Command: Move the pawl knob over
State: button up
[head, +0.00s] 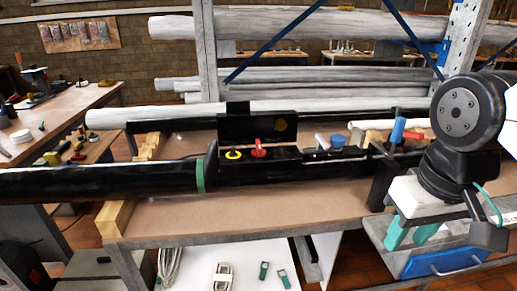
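A long black mast tube (90,183) with a green band (200,176) lies along the bench. Beside the band is a black fitting (258,128) with an upright plate. A red knob (258,149) and a yellow ring-shaped knob (233,155) sit low at its front. I cannot tell for certain which is the pawl knob, or which way it is set. My gripper (411,237) hangs at the right, well apart from both knobs. Its teal fingers point down with a gap between them, and nothing shows in it.
A black clamp with a blue handle (397,131) stands between the knobs and my gripper. A blue-fronted drawer (445,262) is below my gripper. Long pale tubes (300,23) lie on a rack behind. The bench front (270,214) is bare.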

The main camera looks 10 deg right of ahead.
aim_at(258, 151)
jog(key=z, duration=1.6)
jog(key=i, duration=0.45)
jog(key=u, duration=1.65)
